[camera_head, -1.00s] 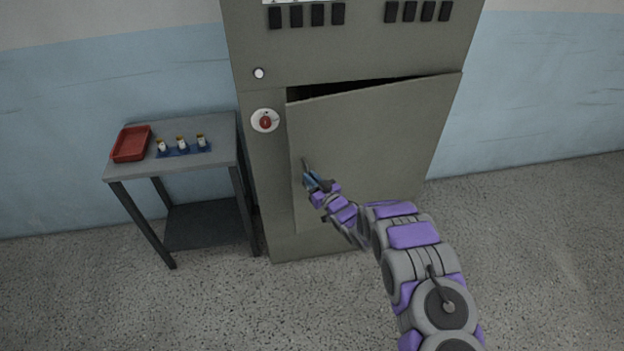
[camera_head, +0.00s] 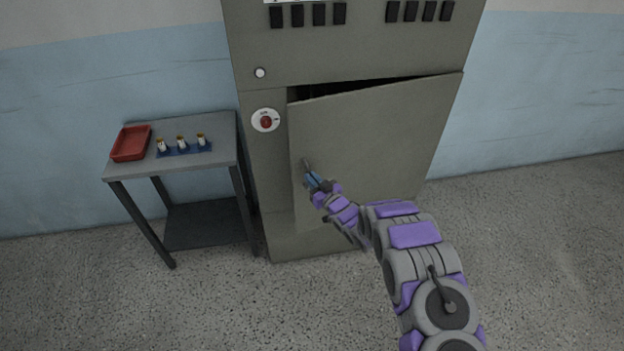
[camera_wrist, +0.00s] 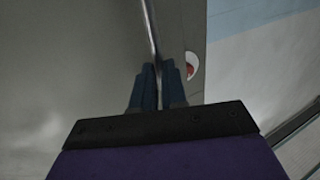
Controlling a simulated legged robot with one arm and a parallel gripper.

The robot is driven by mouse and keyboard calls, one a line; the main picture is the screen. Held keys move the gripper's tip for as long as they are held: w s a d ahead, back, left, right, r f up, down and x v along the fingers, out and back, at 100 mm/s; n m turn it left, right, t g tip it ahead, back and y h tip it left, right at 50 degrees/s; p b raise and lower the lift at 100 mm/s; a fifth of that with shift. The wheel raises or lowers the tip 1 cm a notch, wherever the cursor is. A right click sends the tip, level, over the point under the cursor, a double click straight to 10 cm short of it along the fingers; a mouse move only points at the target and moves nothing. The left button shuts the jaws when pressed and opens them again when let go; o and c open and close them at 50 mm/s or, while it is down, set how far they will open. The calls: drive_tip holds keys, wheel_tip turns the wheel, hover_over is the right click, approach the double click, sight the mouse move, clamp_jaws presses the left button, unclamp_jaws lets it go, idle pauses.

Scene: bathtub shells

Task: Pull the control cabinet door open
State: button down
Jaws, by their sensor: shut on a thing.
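The control cabinet (camera_head: 264,190) is a tall grey-olive box against the wall. Its door (camera_head: 370,145) stands slightly ajar, with a dark gap along the top and the hinge side at the right. My gripper (camera_head: 309,174) is at the door's left edge, on the thin handle (camera_head: 305,163). In the wrist view, the blue fingers (camera_wrist: 158,82) are shut on the handle, a thin bar (camera_wrist: 151,30) that runs up between them. The door (camera_wrist: 70,70) fills the left of that view. The cabinet's inside is mostly hidden.
A red rotary switch (camera_head: 265,120) and a white button (camera_head: 260,73) are on the cabinet front. A side table (camera_head: 215,128) at left holds a red tray (camera_head: 131,143) and a blue rack (camera_head: 184,151) with small bottles. Floor at right is clear.

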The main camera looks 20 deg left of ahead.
drive_tip(key=shift+s+d, duration=0.3)
drive_tip(key=shift+s, duration=0.1)
